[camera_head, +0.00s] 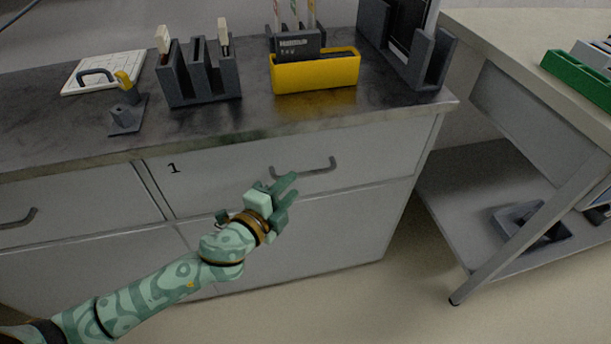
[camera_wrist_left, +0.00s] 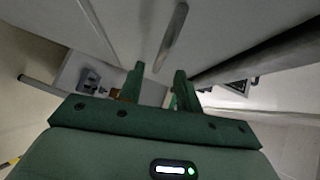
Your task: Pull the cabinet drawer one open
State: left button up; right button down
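The cabinet drawer one (camera_head: 225,168), marked with a black "1", is a wide grey front under the dark countertop. It looks shut, its face in line with the drawer beside it. Its grey bar handle (camera_head: 318,170) is at the right part of the front. The handle also shows in the left wrist view (camera_wrist_left: 172,36), its near end pointing toward the gap between the fingers. My left gripper (camera_head: 291,186) is open and empty, just below and left of the handle; whether it touches the handle cannot be told. My right gripper is out of view.
On the countertop (camera_head: 60,134) stand a grey rack (camera_head: 198,82), a yellow bin (camera_head: 315,72) and a white board (camera_head: 100,72). Another drawer handle (camera_head: 18,219) is at left. A cart (camera_head: 470,185) with a lower shelf stands at right. Floor is clear before the cabinet.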

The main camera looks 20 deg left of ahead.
aim_at(300, 177)
pick_arm(q)
jog(key=b+x, duration=0.1)
jog(key=x, duration=0.5)
jog(key=shift+w+b, duration=0.15)
jog(key=shift+b, duration=0.15)
grip_shut()
